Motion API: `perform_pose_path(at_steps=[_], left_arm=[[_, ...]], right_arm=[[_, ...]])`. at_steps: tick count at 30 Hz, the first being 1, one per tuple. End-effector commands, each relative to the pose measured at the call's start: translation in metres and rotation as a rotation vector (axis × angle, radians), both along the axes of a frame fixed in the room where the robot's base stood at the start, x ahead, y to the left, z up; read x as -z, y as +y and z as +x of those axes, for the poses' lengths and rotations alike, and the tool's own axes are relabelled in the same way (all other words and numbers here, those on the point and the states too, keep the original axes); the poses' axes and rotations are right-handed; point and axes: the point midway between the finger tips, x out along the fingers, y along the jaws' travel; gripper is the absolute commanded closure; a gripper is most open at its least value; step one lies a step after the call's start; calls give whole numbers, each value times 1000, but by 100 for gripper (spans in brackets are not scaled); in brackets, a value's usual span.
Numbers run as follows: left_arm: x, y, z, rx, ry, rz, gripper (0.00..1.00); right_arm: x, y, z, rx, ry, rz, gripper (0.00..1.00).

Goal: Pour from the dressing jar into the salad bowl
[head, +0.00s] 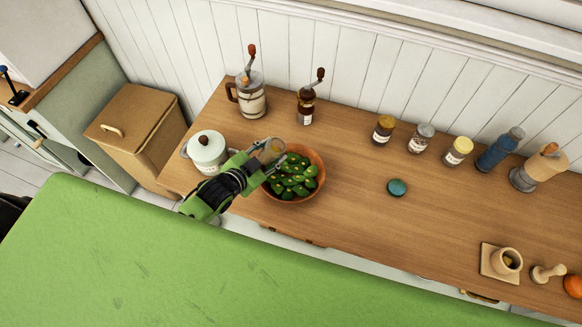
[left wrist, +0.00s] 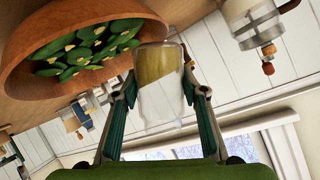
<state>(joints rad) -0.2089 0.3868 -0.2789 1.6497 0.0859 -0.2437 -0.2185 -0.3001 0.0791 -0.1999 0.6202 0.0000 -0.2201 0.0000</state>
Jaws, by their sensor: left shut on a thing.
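The dressing jar (head: 271,151) is clear glass with yellowish-brown dressing inside. My left gripper (head: 264,165) is shut on it, at the left rim of the salad bowl (head: 296,197). In the left wrist view the jar (left wrist: 158,85) sits between the two fingers (left wrist: 163,98), and the dressing's surface runs aslant in the glass. No stream of dressing shows. The bowl is brown-orange and holds green leaves with pale pieces; it also shows in the left wrist view (left wrist: 35,78), beside the jar. My right gripper is not in view.
A white lidded pot (head: 208,152) stands close left of my left gripper. Two crank mills (head: 252,98) (head: 307,108) stand behind. Several spice jars (head: 420,138), a blue bottle (head: 499,149) and a teal round object (head: 397,187) are to the right. The wooden top (head: 350,200) is bare right of the bowl.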

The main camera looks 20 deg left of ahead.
Motion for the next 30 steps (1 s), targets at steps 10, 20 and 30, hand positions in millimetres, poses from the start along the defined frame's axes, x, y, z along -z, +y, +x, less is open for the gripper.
perform_pose_path(at_steps=[10,20,30], left_arm=[[-3,15,3,0,35,-236,95],[-1,20,4,-2,58,-394,95],[-25,21,5,-3,62,-426,95]], right_arm=[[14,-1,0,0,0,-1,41],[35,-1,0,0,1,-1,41],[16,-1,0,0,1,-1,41]])
